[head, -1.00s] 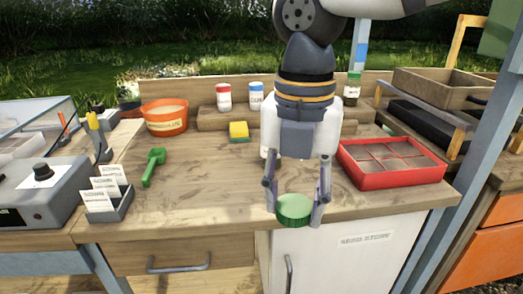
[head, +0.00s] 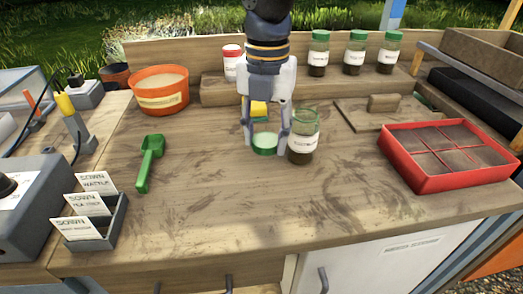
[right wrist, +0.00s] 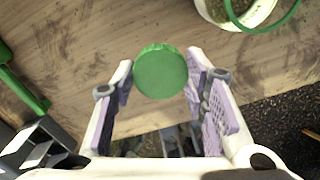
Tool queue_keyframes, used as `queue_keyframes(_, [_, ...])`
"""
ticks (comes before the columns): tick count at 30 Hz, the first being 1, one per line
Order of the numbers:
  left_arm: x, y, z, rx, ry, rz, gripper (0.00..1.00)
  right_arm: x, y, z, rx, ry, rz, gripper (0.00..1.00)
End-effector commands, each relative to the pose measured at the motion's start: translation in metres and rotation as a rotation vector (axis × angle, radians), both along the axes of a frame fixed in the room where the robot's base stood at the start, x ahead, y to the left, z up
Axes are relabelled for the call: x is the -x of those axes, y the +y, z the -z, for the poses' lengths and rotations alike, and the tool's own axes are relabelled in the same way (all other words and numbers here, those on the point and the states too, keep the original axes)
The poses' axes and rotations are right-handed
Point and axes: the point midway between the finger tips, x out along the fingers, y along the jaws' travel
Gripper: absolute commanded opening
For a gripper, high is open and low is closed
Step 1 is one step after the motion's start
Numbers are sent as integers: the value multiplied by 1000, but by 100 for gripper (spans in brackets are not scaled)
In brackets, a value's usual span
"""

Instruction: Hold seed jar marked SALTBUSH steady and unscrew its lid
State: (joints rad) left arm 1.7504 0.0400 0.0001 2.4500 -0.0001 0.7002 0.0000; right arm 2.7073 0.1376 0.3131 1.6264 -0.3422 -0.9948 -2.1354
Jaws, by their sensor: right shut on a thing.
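A clear jar (head: 303,150) with a white label stands upright and open on the bench. Its label is too small to read surely, and dark contents show low inside. My right gripper (head: 265,146) is just left of the jar and shut on a green lid (head: 264,152). The lid is apart from the jar. In the right wrist view the lid (right wrist: 160,72) sits between the fingertips of my right gripper (right wrist: 160,78), and the jar (right wrist: 212,14) is partly cut off at the top right. My left gripper is not in view.
Three green-lidded jars (head: 355,54) and a red-lidded jar (head: 232,64) stand on the back shelf. A red tray (head: 412,178) is at the right, an orange tub (head: 160,92) at the back left. A green scoop (head: 149,162) lies left. The front middle bench is clear.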

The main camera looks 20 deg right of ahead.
Motion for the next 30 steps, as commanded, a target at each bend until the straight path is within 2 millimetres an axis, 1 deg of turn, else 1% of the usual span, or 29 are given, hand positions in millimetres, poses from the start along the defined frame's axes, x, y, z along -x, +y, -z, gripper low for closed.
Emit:
queue_keyframes(1, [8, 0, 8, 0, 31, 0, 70, -8, 0, 21, 1, 21, 0, 7])
queue_keyframes(3, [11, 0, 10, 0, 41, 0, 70, -16, -1, 30, 0, 19, 0, 7])
queue_keyframes(8, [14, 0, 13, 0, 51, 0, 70, -27, -2, 40, 0, 12, 1, 7])
queue_keyframes(9, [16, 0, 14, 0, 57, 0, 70, -31, -2, 45, 0, 12, 1, 7])
queue_keyframes(13, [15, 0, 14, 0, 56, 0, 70, -30, -2, 68, 0, 11, -1, 7])
queue_keyframes(15, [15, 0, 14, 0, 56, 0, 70, -30, -2, 72, 0, 9, 0, 7])
queue_keyframes(20, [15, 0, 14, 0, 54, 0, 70, -30, -2, 71, 0, 6, 0, 7])
queue_keyframes(24, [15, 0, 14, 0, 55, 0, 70, -30, -2, 74, -1, 7, 1, 7])
queue_keyframes(25, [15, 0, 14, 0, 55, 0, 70, -30, -2, 74, -1, 5, 1, 47])
queue_keyframes(27, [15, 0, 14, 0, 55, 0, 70, -30, -2, 74, 0, 6, 1, 60])
queue_keyframes(30, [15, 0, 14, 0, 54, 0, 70, -30, -2, 74, 0, 6, 1, 60])
